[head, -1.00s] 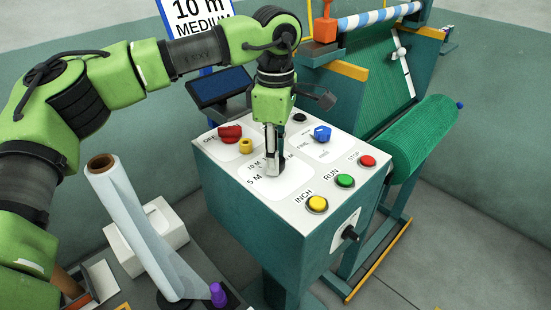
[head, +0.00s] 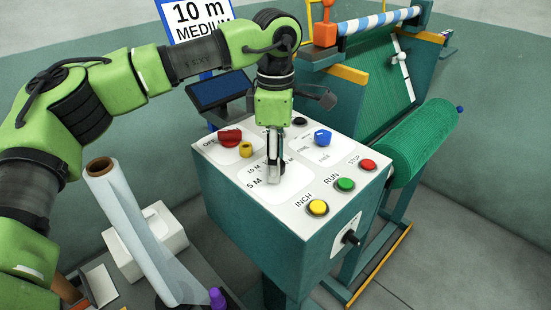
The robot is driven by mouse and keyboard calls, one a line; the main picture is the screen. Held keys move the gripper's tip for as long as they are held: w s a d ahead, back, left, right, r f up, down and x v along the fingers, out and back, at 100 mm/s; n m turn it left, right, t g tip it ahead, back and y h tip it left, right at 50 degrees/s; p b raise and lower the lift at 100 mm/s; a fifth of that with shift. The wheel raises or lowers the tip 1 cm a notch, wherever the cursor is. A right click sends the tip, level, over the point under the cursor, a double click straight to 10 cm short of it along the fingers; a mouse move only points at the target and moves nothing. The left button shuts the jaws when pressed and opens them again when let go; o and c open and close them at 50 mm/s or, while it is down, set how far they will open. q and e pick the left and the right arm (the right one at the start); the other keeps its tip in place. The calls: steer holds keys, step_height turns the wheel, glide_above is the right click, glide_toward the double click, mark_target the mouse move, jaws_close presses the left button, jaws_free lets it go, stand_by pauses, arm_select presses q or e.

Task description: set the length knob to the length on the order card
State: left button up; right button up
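The order card (head: 200,22) stands behind the control box at the top and reads 10 m, MEDIUM. The control panel (head: 237,181) has a length dial printed with 5 M at its lower left and 10 M above that. The dark length knob (head: 283,168) is mostly hidden behind the fingers, and its pointer does not show. My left gripper (head: 277,174) points straight down over the dial, its fingers low at the panel and closed about the knob. My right gripper is not in view.
A red knob (head: 230,138), a yellow knob (head: 246,149) and a blue knob (head: 322,138) sit close around the gripper. Yellow (head: 318,207), green (head: 345,185) and red (head: 369,164) buttons line the near edge. A green netting roll (head: 423,140) is at right.

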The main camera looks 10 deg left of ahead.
arm_select(q)
step_height(320, 180, up, 12)
stand_by(0.7)
